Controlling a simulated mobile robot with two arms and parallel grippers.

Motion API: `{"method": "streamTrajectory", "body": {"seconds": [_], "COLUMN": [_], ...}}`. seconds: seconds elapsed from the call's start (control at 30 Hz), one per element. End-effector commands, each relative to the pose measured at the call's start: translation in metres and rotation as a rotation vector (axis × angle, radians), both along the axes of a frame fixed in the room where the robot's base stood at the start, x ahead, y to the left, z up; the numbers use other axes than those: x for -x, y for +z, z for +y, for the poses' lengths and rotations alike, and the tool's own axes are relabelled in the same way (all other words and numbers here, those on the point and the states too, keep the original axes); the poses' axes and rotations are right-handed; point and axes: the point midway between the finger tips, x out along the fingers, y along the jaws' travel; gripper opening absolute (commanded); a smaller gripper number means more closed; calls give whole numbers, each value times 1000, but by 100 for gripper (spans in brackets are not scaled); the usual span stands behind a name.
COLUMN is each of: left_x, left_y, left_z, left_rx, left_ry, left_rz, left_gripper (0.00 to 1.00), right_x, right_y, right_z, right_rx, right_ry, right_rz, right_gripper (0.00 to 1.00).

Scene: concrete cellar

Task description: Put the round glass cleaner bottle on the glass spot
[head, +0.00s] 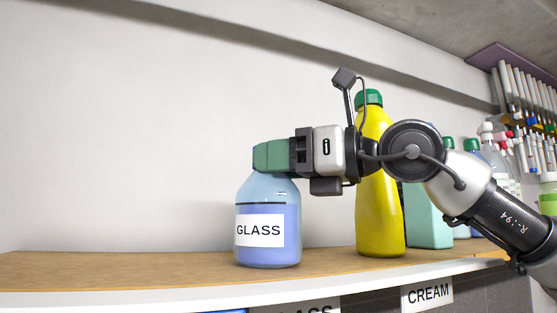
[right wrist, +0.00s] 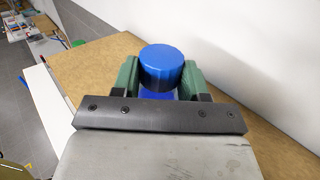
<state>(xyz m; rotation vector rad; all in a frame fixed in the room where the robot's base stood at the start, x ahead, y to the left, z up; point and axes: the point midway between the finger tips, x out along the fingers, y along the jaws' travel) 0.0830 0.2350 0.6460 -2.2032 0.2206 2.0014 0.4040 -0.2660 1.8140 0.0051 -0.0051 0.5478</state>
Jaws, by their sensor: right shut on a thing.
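The round glass cleaner bottle (head: 267,251) has a clear blue body, blue-violet liquid and a white GLASS label. It stands upright at the shelf's wooden top, either on it or just above; I cannot tell which. My right gripper (head: 270,157) comes from the right and is shut on its neck area, with green fingers hiding the top in the head view. In the right wrist view the blue cap (right wrist: 161,67) sits between the two fingers (right wrist: 160,80). A partly cut-off shelf label (head: 312,308) reading "LASS" shows below the front edge, right of the bottle. My left gripper is not in view.
A yellow bottle (head: 379,215) with a green cap stands behind my right arm. A teal bottle (head: 428,222) and several spray bottles stand farther right. A CREAM label (head: 427,294) hangs on the shelf front. The wooden shelf (head: 110,268) is bare to the left.

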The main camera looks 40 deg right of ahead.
Motion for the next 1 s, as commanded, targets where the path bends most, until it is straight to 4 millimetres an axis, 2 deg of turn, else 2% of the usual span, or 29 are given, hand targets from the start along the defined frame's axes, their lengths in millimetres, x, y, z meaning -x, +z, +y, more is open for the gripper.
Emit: {"method": "streamTrajectory", "body": {"seconds": [0.03,0.07,0.2,0.57,0.67,1.0], "left_x": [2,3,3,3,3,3], "left_y": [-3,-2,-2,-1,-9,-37], "left_z": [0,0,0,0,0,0], "left_rx": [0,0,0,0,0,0], "left_ry": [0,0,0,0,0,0], "left_rz": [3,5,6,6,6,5], "left_gripper": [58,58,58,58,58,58], "right_x": [1,0,0,2,13,75], "right_y": [-2,-2,-1,1,-1,-2], "right_z": [0,0,0,-1,-9,-46], "right_rx": [-1,0,0,-1,-4,-3], "right_ry": [0,0,0,0,-2,-1], "right_rz": [-3,0,0,-1,-3,-6], "right_gripper": [0,46,68,69,69,69]}}
